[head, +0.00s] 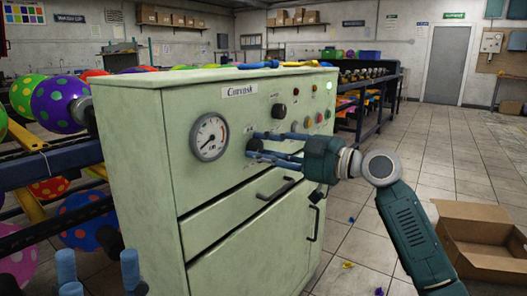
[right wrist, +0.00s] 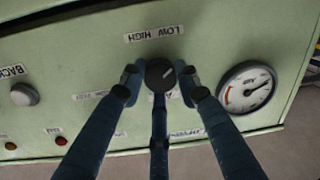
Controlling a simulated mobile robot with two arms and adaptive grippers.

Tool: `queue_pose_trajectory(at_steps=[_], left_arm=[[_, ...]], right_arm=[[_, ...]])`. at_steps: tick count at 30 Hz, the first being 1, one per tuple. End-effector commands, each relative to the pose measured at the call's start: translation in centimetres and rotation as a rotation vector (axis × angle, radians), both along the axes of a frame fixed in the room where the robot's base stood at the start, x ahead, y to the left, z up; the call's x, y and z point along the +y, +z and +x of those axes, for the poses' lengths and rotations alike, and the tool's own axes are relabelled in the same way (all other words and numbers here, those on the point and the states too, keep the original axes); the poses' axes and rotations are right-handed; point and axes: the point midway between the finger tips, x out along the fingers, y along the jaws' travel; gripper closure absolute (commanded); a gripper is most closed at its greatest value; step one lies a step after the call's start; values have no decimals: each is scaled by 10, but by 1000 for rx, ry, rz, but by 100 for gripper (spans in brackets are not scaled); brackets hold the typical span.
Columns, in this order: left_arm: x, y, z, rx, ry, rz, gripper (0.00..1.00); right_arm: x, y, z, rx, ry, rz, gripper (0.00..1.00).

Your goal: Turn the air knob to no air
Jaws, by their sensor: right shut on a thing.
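The green cabinet (head: 225,95) has a round pressure gauge (head: 209,137) on its front; the gauge is also in the right wrist view (right wrist: 246,88). A dark round knob (right wrist: 160,73) with a pale mark sits beside the gauge, near an upside-down "LOW HIGH" label (right wrist: 154,34). My right gripper (head: 252,144) has its blue fingers closed around this knob, one finger on each side and a third below in the wrist view.
Another black knob (head: 279,110) and several coloured buttons sit further right on the panel. Drawer handles (head: 274,188) stick out below. Balloons on a rack (head: 60,105) stand close at the left. An open cardboard box (head: 480,235) lies on the floor at right.

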Motion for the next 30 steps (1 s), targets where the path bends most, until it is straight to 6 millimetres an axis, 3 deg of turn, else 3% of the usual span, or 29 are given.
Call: queue_pose_trajectory(at_steps=[25,26,28,30], left_arm=[[0,-3,1,3,0,1,60],[0,-3,1,3,0,1,60],[0,-3,1,3,0,1,60],[0,-3,1,3,0,1,60]], right_arm=[[1,-3,0,-109,2,-87,94],[1,-3,0,-109,2,-87,64],[1,-3,0,-108,2,-87,50],[0,-2,0,-109,2,-86,49]])
